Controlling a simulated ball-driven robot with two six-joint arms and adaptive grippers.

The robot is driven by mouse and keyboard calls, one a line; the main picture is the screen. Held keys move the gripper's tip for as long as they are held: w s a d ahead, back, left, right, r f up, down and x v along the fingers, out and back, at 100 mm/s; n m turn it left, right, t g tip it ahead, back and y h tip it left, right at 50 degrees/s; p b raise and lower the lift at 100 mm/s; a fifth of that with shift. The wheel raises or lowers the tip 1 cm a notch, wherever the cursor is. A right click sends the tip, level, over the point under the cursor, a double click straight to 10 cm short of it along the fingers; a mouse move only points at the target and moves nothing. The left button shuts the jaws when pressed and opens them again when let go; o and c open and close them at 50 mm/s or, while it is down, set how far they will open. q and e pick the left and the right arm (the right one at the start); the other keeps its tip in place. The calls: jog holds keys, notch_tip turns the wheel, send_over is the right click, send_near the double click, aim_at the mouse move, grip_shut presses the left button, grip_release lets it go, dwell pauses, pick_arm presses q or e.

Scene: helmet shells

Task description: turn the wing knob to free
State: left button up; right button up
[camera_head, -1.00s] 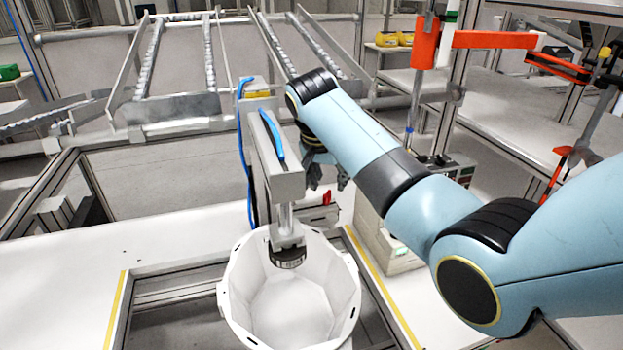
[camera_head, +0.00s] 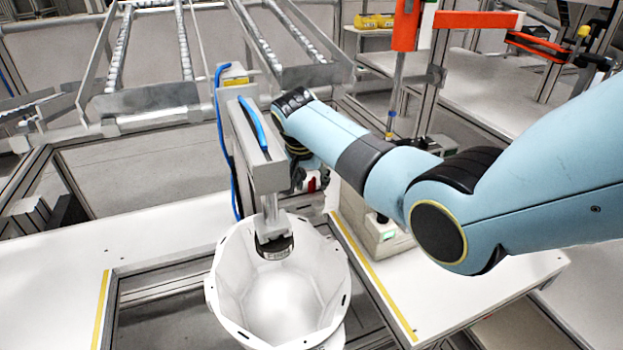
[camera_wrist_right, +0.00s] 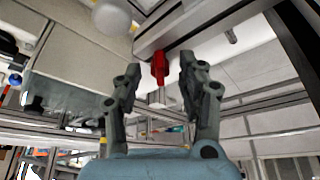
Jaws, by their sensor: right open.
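The red wing knob (camera_wrist_right: 158,66) shows in the right wrist view on the edge of a grey metal bar. A small red part of it also shows in the head view (camera_head: 311,185), just behind the white shell. My right gripper (camera_wrist_right: 160,77) is open, with one finger on each side of the knob in the picture; I cannot tell whether either finger touches it. In the head view the gripper (camera_head: 298,179) is partly hidden behind the grey press head. My left gripper is not in view.
The grey press head (camera_head: 262,155) stands over the white helmet shell (camera_head: 228,300), close to my right arm. A grey box (camera_head: 375,232) with a small display stands to the right. The white table (camera_head: 60,270) is clear at the left.

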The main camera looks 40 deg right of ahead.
grip_shut()
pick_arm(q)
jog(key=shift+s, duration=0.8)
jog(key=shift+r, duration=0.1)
